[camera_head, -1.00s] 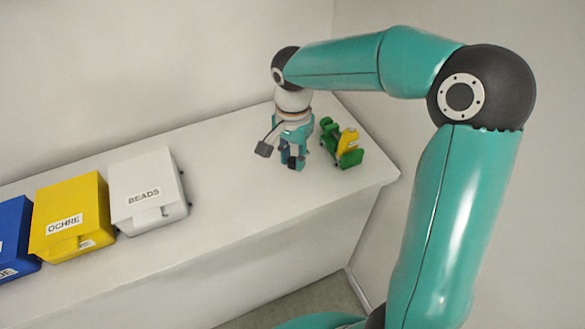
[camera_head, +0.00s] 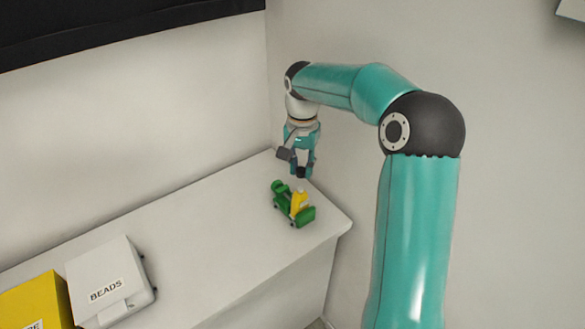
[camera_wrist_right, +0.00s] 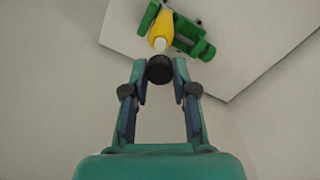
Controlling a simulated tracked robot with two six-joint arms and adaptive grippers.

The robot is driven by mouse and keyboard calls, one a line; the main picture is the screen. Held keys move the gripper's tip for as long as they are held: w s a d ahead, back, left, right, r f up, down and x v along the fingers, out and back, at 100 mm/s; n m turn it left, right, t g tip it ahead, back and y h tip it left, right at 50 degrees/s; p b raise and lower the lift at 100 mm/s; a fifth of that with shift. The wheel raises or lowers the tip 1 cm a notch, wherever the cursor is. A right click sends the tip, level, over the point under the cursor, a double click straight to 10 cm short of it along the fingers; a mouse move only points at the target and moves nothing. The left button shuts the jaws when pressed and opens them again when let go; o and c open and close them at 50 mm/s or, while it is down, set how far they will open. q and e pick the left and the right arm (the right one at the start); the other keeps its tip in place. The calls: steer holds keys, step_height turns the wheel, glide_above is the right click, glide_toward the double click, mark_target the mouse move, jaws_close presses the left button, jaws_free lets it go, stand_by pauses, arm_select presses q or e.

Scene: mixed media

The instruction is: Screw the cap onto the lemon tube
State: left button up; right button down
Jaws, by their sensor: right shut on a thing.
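The lemon tube (camera_head: 299,203) is yellow with a pale tip and sits in a green holder (camera_head: 309,216) near the counter's right end. In the right wrist view the tube (camera_wrist_right: 160,27) shows its white tip just beyond my fingertips, in the same green holder (camera_wrist_right: 189,32). My right gripper (camera_head: 301,171) is shut on a round dark cap (camera_wrist_right: 159,69), held between its fingertips. In the head view the gripper is just behind and above the holder. The cap looks apart from the tube tip; the height gap is unclear. My left gripper is not in view.
A white box labelled BEADS (camera_head: 112,270) and a yellow box (camera_head: 35,302) stand at the left on the white counter (camera_head: 190,235). The counter between them and the holder is clear. Walls rise behind and to the right.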

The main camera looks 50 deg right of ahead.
mark_target(301, 188)
steer(key=shift+f, duration=0.1)
steer(key=shift+f+b, duration=1.8)
steer(key=shift+f, duration=0.55)
steer(key=shift+f, duration=0.3)
